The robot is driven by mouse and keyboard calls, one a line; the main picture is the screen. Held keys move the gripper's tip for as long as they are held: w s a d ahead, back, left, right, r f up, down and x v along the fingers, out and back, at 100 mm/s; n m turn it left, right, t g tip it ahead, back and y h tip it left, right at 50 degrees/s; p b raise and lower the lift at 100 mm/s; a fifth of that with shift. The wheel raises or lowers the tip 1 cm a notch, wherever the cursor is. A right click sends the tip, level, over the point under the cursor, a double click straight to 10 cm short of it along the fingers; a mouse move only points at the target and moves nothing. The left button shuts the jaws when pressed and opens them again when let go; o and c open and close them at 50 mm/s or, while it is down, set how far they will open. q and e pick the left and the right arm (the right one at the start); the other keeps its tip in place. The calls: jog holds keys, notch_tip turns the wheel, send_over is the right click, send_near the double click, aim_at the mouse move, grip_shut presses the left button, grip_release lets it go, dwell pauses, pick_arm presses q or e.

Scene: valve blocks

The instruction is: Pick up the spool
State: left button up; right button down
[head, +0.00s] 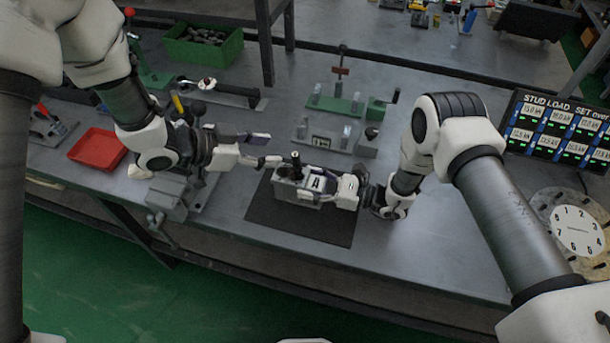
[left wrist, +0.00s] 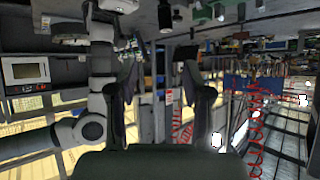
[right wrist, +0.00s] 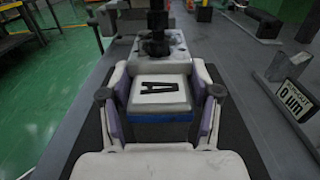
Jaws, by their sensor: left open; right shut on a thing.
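A grey valve block (head: 284,190) with a white "A" label sits on a dark mat (head: 310,222) on the bench. My right gripper (head: 318,186) is shut on the block, with one finger on each side, as the right wrist view shows around the "A" face (right wrist: 160,90). A black upright part, apparently the spool (head: 295,160), stands out of the block's top; it also shows in the right wrist view (right wrist: 157,32). My left gripper (head: 268,151) is open and empty, left of the black part and apart from it. The left wrist view shows no spool between the fingers.
A red tray (head: 98,149) and a grey vise-like fixture (head: 172,202) stand to the left. Behind are a green bin (head: 203,45), a green-based stand (head: 337,103) and a grey fixture (head: 325,141). A display (head: 556,130) and a dial (head: 576,230) are at the right.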

pick_arm(q)
notch_tip(320, 180, up, 5)
jog(key=w+d+m+t+h, duration=0.1)
jog(key=d+t+h, duration=0.1)
jog(key=h, duration=0.2)
jog(key=n+t, duration=0.4)
jog(key=n, duration=0.1)
send_near(293, 162)
jog(key=x, duration=0.5)
jog(key=shift+w+d+r, duration=0.1)
jog(key=shift+d, duration=0.25)
jog(key=x, duration=0.5)
jog(key=shift+w+d, duration=0.1)
jog(key=shift+w, duration=0.2)
grip_shut()
